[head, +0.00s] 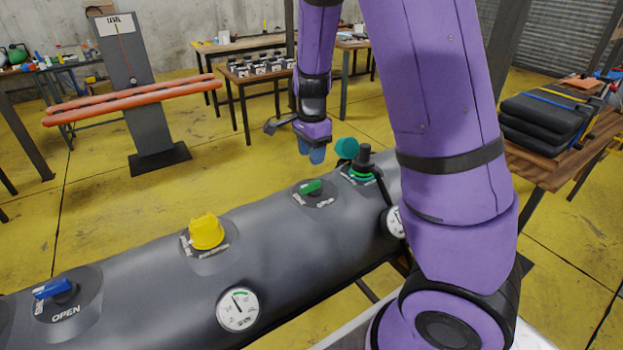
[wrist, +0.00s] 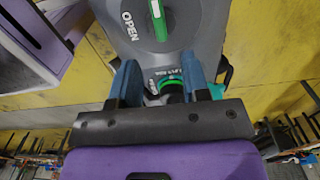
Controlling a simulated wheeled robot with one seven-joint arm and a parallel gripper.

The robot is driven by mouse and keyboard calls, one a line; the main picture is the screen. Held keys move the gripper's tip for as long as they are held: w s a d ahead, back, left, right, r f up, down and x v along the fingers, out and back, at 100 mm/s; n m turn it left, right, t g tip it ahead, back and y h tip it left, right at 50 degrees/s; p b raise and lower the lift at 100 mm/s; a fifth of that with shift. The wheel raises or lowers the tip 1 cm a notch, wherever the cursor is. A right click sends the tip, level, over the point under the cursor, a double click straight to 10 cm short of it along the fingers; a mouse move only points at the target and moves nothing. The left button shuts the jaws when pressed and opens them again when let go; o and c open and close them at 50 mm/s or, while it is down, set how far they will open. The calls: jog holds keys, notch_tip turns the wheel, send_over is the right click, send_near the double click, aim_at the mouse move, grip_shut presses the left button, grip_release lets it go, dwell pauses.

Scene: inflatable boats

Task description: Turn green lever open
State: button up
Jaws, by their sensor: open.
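The green lever (head: 311,187) sits on a dark round plate on top of the grey inflatable tube (head: 150,262). In the wrist view the green lever (wrist: 157,18) is at the top edge, partly cut off, and points along the picture's height beside the word OPEN. My gripper (head: 312,152) points down, above and behind the tube near the lever in the head view. In the wrist view my gripper (wrist: 163,82) is open, its blue fingers apart and short of the lever. A black valve with a green ring (wrist: 172,92) shows between the fingers; contact cannot be told.
A blue lever (head: 53,289), a yellow cap (head: 206,231) and a round gauge (head: 238,309) are on the tube. The black valve (head: 364,160) and a teal cap (head: 347,148) stand right of the green lever. A table with black mats (head: 540,120) is at right.

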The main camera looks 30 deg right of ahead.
aim_at(312, 183)
notch_tip(312, 183, down, 9)
jog(key=shift+f, duration=0.1)
dwell(0.3)
grip_shut()
